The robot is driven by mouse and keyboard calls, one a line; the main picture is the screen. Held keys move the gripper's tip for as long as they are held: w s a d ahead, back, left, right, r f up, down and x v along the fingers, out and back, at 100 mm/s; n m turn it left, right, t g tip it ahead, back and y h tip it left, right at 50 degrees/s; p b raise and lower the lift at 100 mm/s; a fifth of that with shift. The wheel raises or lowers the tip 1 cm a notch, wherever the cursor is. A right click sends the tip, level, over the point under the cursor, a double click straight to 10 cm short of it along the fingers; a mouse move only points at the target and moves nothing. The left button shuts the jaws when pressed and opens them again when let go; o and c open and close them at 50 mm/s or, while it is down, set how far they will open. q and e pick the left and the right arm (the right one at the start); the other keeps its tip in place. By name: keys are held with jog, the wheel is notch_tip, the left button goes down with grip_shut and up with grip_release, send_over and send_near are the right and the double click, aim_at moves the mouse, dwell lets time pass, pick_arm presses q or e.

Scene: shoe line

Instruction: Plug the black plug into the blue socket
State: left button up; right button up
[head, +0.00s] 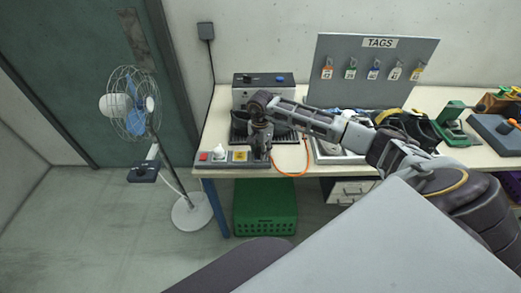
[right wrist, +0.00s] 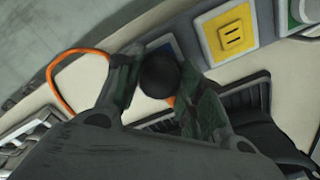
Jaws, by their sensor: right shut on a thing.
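My right gripper (head: 259,146) is over the right end of the grey socket strip (head: 215,164), pointing down. In the right wrist view it is shut on the black plug (right wrist: 158,76), which shows as a round dark end between the fingers. An orange cable (right wrist: 62,68) runs out to the left. The blue socket (right wrist: 168,47) shows partly just beyond the plug, beside the yellow socket (right wrist: 230,36). The plug and fingers hide part of the blue socket. I cannot tell whether the plug touches it. My left gripper is not in view.
A white plug (head: 220,151) stands in the strip, near a red part (head: 203,156). A grey box (head: 262,84) stands behind on the table. The tags board (head: 370,68) is to the right. A green crate (head: 265,208) and a fan (head: 130,104) are on the floor side.

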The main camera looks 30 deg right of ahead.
dwell(0.3)
jog(key=o, duration=1.1)
jog(key=shift+f, duration=0.1)
jog(key=shift+r, duration=0.2)
notch_tip(320, 180, up, 12)
jog(key=shift+f, duration=0.15)
